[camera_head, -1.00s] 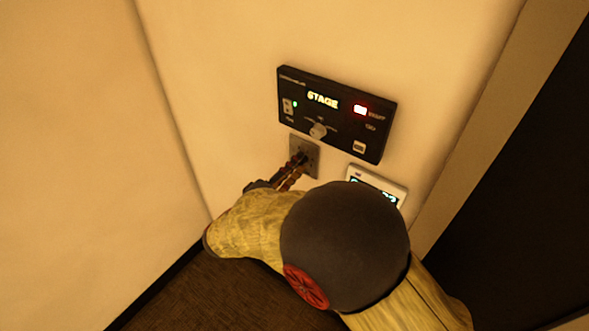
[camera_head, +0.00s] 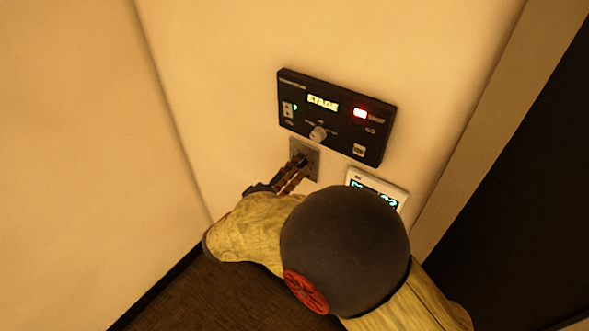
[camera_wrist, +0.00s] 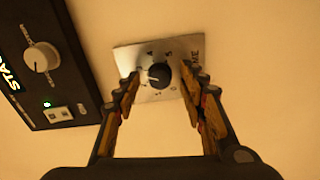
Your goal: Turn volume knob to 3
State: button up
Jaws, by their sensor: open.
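The volume knob (camera_wrist: 158,75) is a black round knob on a square metal plate (camera_wrist: 136,58) with numbers around it and lettering along one edge. In the wrist view its pale pointer mark faces left. The plate also shows in the head view (camera_head: 311,170), under the black panel, where my gripper partly covers it. My gripper (camera_wrist: 166,84) is open, with one finger on each side of the knob and a visible gap to it on both sides. I cannot tell the depth between fingertips and knob. In the head view my gripper (camera_head: 300,163) reaches up to the plate from below.
A black panel (camera_head: 350,125) with a lit STAGE display, a pale knob (camera_head: 318,133), switches and a red light is just above the plate. A white display unit (camera_head: 378,184) sits to the right, partly hidden by my arm. A dark doorway is at far right.

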jog(key=v, duration=1.2)
jog(key=s+d+f+n+g, duration=0.3)
jog(key=f+n+g, duration=0.1)
jog(key=f, duration=0.4)
jog(key=s+d+f+m+g+y, duration=0.2)
jog(key=s+d+g+y, duration=0.2)
jog(key=s+d+g, duration=0.5)
jog(key=s+d+r+m+t+y, duration=0.2)
jog(key=d+r+m, duration=0.3)
jog(key=r, duration=0.3)
jog(key=s+d+r+m+t+y, duration=0.2)
jog(key=s+d+r+m+y, duration=0.1)
jog(key=d+r+m+y, duration=0.2)
notch_tip(320, 180, up, 3)
jog(key=shift+s+d+m, duration=0.35)
jog(key=shift+d+m, duration=0.15)
jog(key=shift+d, duration=0.5)
